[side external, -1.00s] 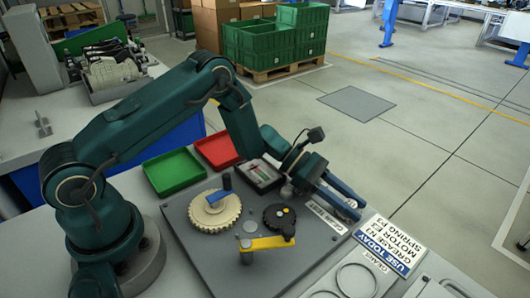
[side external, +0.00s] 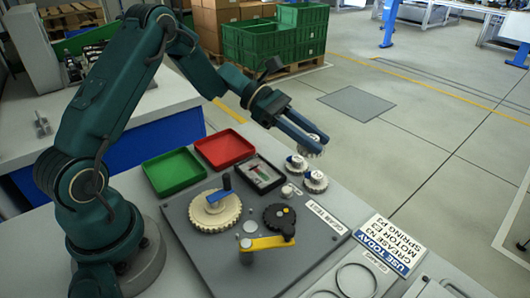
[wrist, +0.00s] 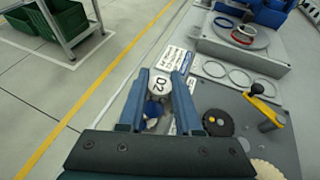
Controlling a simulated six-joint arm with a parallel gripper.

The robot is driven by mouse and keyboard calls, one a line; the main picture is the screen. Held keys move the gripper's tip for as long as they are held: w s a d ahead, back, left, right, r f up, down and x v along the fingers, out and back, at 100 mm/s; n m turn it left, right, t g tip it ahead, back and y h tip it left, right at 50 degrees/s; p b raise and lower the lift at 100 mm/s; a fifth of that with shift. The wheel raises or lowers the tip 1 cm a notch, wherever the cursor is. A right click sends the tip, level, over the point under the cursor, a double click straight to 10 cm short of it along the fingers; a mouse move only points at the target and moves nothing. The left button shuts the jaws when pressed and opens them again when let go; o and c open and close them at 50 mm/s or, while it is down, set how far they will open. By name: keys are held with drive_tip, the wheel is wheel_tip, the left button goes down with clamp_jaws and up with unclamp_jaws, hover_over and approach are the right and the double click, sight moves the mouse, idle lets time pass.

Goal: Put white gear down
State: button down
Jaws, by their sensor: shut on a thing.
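A small white gear (side external: 311,152) is gripped between the fingertips of my gripper (side external: 318,140), in the air above the far right side of the grey work plate. In the wrist view the held gear (wrist: 159,86) shows a round white face marked D2 between the two blue fingers (wrist: 160,74). Two similar white gears, one farther back (side external: 297,163) and one nearer (side external: 316,182), stand below the held one, beside the plate's far edge. Blue and white parts below the held gear are partly hidden by the fingers in the wrist view.
The grey plate (side external: 210,262) carries a cream gear (side external: 216,214) with a blue handle, a black gear (side external: 279,219) and a yellow lever (side external: 270,243). Green (side external: 174,171) and red (side external: 225,149) trays and a dark box (side external: 262,176) lie behind.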

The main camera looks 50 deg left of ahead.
drive_tip(key=a+r+n+t, duration=0.1)
drive_tip(key=a+r, duration=0.3)
drive_tip(key=a, duration=0.1)
drive_tip(key=s+a+r+n+t+y, duration=0.1)
drive_tip(key=s+r, duration=0.3)
drive_tip(key=s, duration=0.6)
drive_tip(key=shift+s+r+n+t+y, duration=0.25)
drive_tip(key=shift+r+n+t+y, duration=0.2)
drive_tip(key=shift+n+t, duration=0.4)
drive_tip(key=shift+a+y, duration=0.1)
drive_tip(key=shift+y, duration=0.15)
